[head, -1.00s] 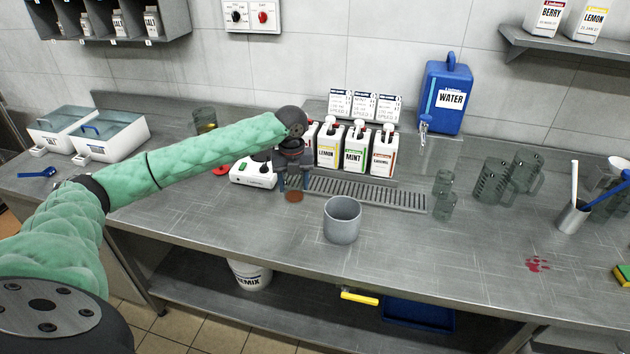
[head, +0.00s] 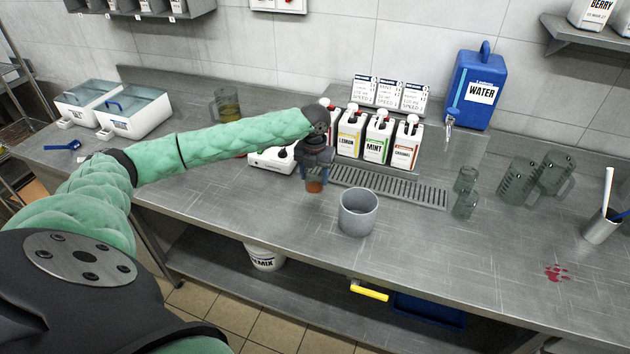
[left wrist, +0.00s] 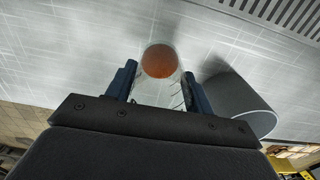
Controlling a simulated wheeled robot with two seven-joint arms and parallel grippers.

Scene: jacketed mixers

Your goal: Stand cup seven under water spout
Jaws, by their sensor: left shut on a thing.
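My left gripper (head: 315,172) points down over the counter, shut on a clear cup with orange-brown contents (head: 315,186). In the left wrist view the cup (left wrist: 160,62) sits between the two blue fingers (left wrist: 158,90), its round orange part showing. No number is readable on it, so I cannot tell whether it is cup seven. The blue water container (head: 474,92) stands at the back right with its spout (head: 449,121) facing forward. The counter below the spout looks clear. My right gripper is not in view.
A grey pot (head: 358,212) stands just right of the held cup, also in the left wrist view (left wrist: 240,103). A drip grate (head: 390,186) lies before the lemon, mint and caramel bottles.

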